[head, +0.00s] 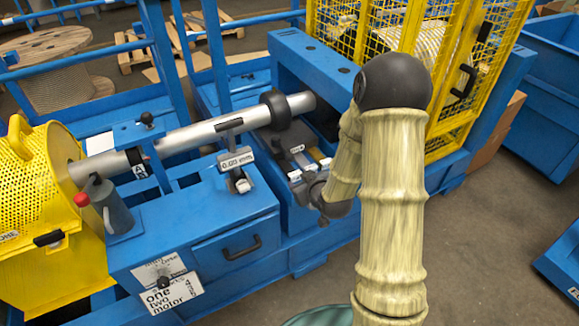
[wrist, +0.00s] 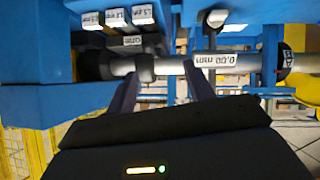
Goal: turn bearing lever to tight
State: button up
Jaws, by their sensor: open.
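A short lever with a black ball knob (head: 147,118) stands on a blue bracket over the left part of the grey shaft (head: 205,132). It may be the bearing lever; no tight mark is readable on it. My gripper (head: 318,190) is low on the right of the shaft in the head view, partly hidden by my arm. In the wrist view my gripper (wrist: 163,88) is open, its two dark fingers pointing toward the shaft (wrist: 175,66). Nothing is seen held between them. A dark block on the shaft (wrist: 145,68) shows near the left finger.
A gauge label (head: 236,160) reads 0.00 mm beside the shaft. Labelled blocks (wrist: 118,18) sit near the upper left of the wrist view. A yellow guard (head: 30,200) encloses the left shaft end, and a yellow cage (head: 420,40) stands behind my arm.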

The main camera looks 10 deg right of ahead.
aim_at(291, 161)
notch_tip(291, 161, down, 9)
jog(key=w+d+t+b, duration=0.1)
jog(key=w+t+b, duration=0.1)
jog(key=t+b, duration=0.4)
jog(key=shift+w+d+m+t, duration=0.25)
jog(key=shift+d+m+t, duration=0.05)
jog(key=shift+d+m, duration=0.1)
jog(key=shift+r, duration=0.15)
jog(key=w, duration=0.5)
jog(key=w+a, duration=0.1)
jog(key=w, duration=0.5)
jog(key=w+a, duration=0.1)
jog(key=w, duration=0.5)
jog(key=shift+w+p, duration=0.15)
jog(key=shift+p, duration=0.2)
